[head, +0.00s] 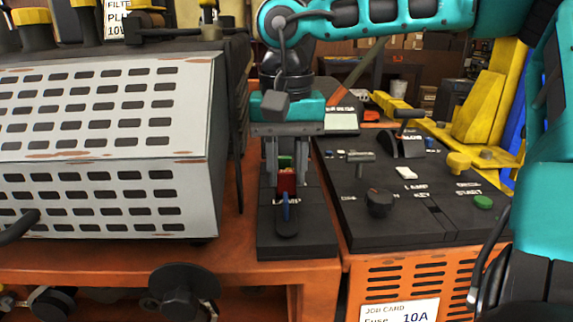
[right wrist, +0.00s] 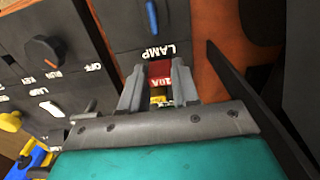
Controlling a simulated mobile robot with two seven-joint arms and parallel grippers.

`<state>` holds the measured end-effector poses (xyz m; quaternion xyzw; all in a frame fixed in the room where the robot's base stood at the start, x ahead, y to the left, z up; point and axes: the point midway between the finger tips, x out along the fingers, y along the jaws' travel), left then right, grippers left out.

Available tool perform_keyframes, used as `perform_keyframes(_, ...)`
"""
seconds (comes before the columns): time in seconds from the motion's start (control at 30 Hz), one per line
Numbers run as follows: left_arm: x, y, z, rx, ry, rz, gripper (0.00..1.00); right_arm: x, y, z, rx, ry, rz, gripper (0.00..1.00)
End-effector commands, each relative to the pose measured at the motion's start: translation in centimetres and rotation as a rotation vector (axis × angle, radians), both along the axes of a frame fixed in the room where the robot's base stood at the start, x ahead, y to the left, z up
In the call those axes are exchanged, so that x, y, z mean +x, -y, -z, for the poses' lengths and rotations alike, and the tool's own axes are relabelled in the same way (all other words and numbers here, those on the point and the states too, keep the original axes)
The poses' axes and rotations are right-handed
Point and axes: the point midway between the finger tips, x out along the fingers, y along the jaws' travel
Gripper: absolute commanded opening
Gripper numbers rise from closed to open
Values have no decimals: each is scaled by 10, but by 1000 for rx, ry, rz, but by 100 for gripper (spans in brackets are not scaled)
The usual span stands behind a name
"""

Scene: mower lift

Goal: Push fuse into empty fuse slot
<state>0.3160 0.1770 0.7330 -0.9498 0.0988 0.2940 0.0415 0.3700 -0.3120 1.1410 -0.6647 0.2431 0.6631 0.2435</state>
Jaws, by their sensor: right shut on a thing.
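My right gripper (head: 287,180) points down over the narrow black panel (head: 305,240). It is shut on a red fuse (head: 287,181). In the right wrist view the fuse (right wrist: 160,69) sits between the two grey fingertips (right wrist: 158,85), and its label reads 10A. The fuse is at the panel beside the LAMP label (right wrist: 162,50). The empty slot is hidden by the fuse and fingers, so I cannot tell how deep the fuse sits. A green piece (head: 285,161) shows just behind the fuse. My left gripper is not in view.
A blue lever (head: 286,207) stands on the panel just in front of the fuse. To the right is a wider black control panel (head: 370,225) with a knob (head: 379,202) and green button (head: 483,202). A perforated metal cover (head: 110,145) stands left. A job card (head: 400,312) reads Fuse 10A.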

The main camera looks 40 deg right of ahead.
Motion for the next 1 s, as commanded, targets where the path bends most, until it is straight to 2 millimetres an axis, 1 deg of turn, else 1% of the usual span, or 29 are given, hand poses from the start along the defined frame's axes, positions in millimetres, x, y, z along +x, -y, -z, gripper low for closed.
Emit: perform_keyframes(1.0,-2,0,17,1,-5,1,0,0,0,21,-1,-1,0,2)
